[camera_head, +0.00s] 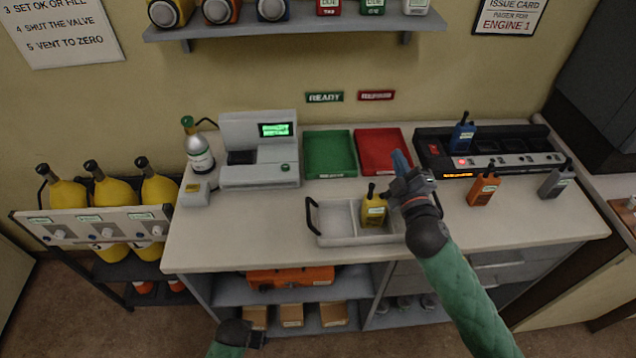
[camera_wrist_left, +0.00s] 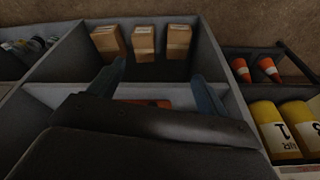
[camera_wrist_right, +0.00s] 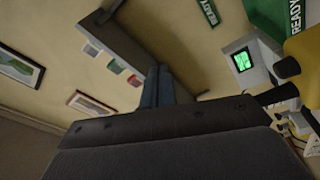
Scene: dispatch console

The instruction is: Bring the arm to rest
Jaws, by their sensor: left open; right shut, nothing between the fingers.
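My right arm reaches over the counter from the lower right in the head view. Its gripper (camera_head: 399,161) is shut and empty, pointing up above the right end of the white carrier tray (camera_head: 338,222) and in front of the red tray. In the right wrist view its blue fingers (camera_wrist_right: 158,86) lie together. My left arm shows only at the bottom edge of the head view, low before the counter. In the left wrist view my left gripper (camera_wrist_left: 160,85) is open, fingers apart and empty, facing the lower shelves.
On the counter (camera_head: 250,235) are a yellow radio (camera_head: 374,207) in the carrier, an orange radio (camera_head: 483,188), a grey radio (camera_head: 556,181), a charger with a blue radio (camera_head: 463,134), a green tray (camera_head: 329,150) and a red tray (camera_head: 380,152). Yellow cylinders (camera_head: 112,195) stand left.

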